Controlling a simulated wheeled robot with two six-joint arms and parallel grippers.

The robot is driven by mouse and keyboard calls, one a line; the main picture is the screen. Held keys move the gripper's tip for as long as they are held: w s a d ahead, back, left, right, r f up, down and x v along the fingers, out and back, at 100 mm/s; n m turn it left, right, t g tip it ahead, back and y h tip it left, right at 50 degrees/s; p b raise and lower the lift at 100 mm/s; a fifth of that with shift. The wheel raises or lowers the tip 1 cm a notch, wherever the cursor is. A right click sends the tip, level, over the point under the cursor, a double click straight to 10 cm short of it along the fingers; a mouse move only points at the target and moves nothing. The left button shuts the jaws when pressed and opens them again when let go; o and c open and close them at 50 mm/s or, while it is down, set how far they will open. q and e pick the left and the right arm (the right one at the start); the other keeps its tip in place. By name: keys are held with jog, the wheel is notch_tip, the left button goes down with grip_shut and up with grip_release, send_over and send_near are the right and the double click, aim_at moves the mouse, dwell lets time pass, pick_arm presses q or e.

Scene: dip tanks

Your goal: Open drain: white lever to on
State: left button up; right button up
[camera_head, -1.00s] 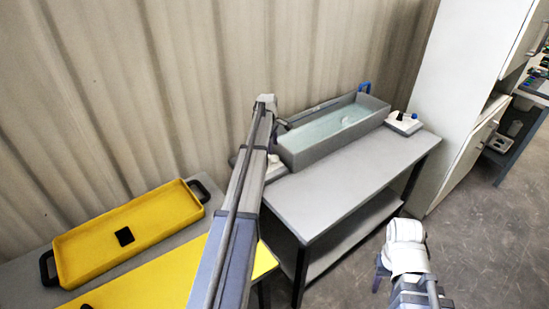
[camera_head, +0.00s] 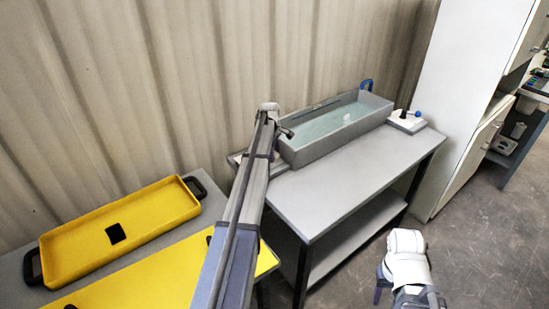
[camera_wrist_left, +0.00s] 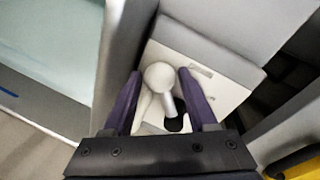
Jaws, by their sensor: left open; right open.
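The white lever, with a round knob (camera_wrist_left: 158,76) on a short stem, stands on a pale base plate (camera_wrist_left: 222,88) in the left wrist view. My left gripper (camera_wrist_left: 158,92) is open, its two dark fingers on either side of the lever with the knob between their tips. I cannot tell whether they touch it. In the head view my left gripper (camera_head: 285,132) is at the near-left end of the grey tank (camera_head: 310,150), and my arm hides the white lever. My right gripper (camera_head: 381,284) is open and empty, low in front of the grey table.
The tank holds pale liquid. A blue-knobbed lever (camera_head: 416,114) on a white base (camera_head: 404,123) stands beyond the tank's right end. A yellow tray (camera_head: 75,258) lies at the left. The grey tabletop (camera_head: 340,180) before the tank is clear. A white cabinet (camera_head: 450,80) stands at right.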

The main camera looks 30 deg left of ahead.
pick_arm(q)
grip_shut()
dwell(0.5)
dwell(0.9)
